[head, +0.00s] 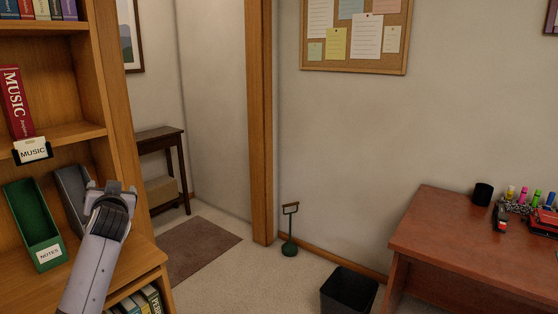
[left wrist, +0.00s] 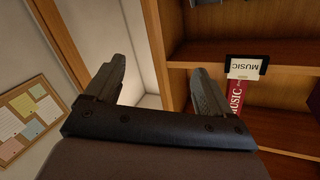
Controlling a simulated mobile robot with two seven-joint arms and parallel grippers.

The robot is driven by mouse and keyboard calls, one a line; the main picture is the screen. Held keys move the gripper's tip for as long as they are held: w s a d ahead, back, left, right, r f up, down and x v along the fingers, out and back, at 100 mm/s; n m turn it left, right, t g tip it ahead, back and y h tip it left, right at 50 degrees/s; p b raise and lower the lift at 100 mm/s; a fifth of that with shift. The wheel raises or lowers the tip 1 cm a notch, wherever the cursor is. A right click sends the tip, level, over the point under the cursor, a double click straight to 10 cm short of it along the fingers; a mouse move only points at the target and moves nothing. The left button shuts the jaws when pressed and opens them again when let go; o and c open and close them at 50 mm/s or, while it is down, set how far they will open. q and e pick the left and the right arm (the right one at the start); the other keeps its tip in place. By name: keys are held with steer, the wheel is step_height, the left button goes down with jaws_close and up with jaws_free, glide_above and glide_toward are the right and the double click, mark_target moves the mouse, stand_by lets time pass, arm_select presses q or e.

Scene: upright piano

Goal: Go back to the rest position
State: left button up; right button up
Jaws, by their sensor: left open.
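My left arm comes in from the lower left of the head view, and my left gripper (head: 105,187) is in front of the bookshelf, beside a grey bin. In the left wrist view my left gripper (left wrist: 160,90) has its two fingers spread wide, with nothing between them. The bookshelf (left wrist: 225,53) is behind and to the right of the fingers there. A red MUSIC book (head: 16,102) stands tilted on the middle shelf, and it also shows in the left wrist view (left wrist: 236,103). My right gripper is not in view.
A green NOTES bin (head: 36,225) and the grey bin (head: 70,190) stand on the lower shelf. A MUSIC label (head: 33,151) is on the shelf edge. A reddish desk (head: 470,240) is at the right, with a black waste bin (head: 348,290) beside it. Carpet between is mostly clear.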

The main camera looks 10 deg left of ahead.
arm_select(q)
steer(key=s+d+f+m+h, duration=0.2)
steer(key=s+d+f, duration=0.25)
steer(key=f, duration=0.35)
steer(key=s+d+f+m+h, duration=0.25)
steer(key=d+f, duration=0.35)
steer(key=f, duration=0.3)
steer(key=s+d+f+m+h, duration=0.1)
steer(key=s+d+f+h, duration=0.2)
steer(key=s+d+f, duration=0.35)
steer(key=s+d+f+g+h, duration=0.1)
steer(key=s+d+f+h, duration=0.1)
steer(key=s+d+f, duration=0.4)
steer(key=s+d+f+g+h, duration=0.1)
steer(key=s+d+f+h, duration=0.2)
steer(key=s, duration=1.1)
step_height(320, 180, down, 3)
steer(key=d, duration=0.2)
steer(key=shift+s+d+g, duration=0.35)
steer(key=shift+s+g, duration=0.05)
steer(key=shift+m, duration=0.25)
